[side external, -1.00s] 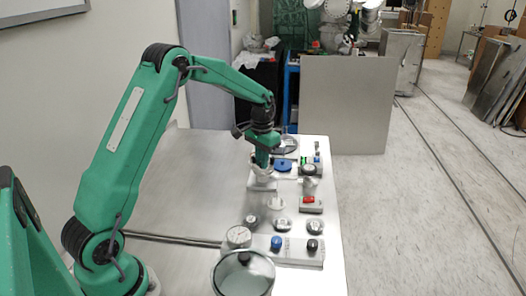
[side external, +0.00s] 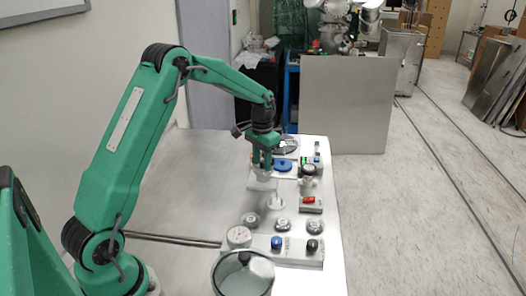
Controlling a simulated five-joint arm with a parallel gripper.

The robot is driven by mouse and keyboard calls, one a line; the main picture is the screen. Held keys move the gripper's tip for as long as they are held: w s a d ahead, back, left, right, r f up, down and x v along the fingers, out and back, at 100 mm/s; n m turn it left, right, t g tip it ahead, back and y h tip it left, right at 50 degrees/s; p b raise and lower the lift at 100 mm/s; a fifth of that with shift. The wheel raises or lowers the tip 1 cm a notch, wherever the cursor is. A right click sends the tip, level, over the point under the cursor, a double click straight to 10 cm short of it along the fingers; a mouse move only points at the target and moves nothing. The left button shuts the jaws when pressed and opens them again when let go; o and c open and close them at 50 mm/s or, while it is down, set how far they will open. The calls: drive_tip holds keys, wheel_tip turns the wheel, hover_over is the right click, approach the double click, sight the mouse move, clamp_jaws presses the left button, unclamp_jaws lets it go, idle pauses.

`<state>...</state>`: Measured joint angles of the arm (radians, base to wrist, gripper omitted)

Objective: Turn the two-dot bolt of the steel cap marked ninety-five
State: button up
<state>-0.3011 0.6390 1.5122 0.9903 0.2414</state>
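Three small round steel caps stand in a row on the table: the left cap (side external: 251,220), the middle cap (side external: 283,225) and the right cap (side external: 314,228). Their numbers and bolt dots are too small to read, so I cannot tell which is marked ninety-five. My gripper (side external: 263,174) points down over the work area, farther back than the caps and apart from them. Its fingertips are small and blend with pale parts below, so I cannot tell whether it is open or holds anything.
A pale panel (side external: 296,262) with a round gauge (side external: 239,237), a blue knob (side external: 277,242) and a black knob (side external: 312,245) lies in front. A glass-lidded pot (side external: 243,275) stands nearest. A blue disc (side external: 283,167) and a red-switch box (side external: 311,205) sit nearby.

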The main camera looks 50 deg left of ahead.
sight(262, 161)
drive_tip(key=shift+r, duration=0.15)
drive_tip(key=shift+r, duration=3.8)
drive_tip(key=n, duration=0.6)
drive_tip(key=shift+r, duration=0.15)
drive_tip(key=n, duration=0.6)
drive_tip(key=shift+r, duration=0.15)
drive_tip(key=shift+f, duration=3.95)
clamp_jaws()
